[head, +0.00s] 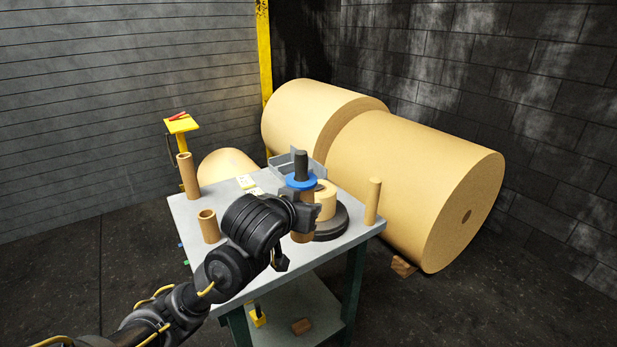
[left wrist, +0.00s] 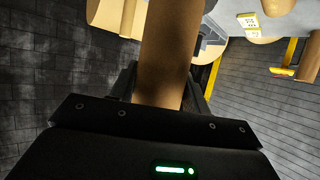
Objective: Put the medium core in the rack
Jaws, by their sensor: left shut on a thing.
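My left gripper (head: 304,212) is shut on a brown cardboard core, which I take to be the medium core (head: 303,232). The core is roughly upright over the table, and the gripper hides part of it. The left wrist view shows the core (left wrist: 167,50) between the fingers. A grey metal holder (head: 318,172), perhaps the rack, stands behind the gripper. I cannot tell whether the core touches anything below. My right gripper is not in view.
On the table (head: 238,262) stand a tall core (head: 188,178) and a short core (head: 208,228) at left, and a slim tan cylinder (head: 373,203) at right. A black round base (head: 333,225) is close beside the held core. Large paper rolls (head: 420,170) lie behind.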

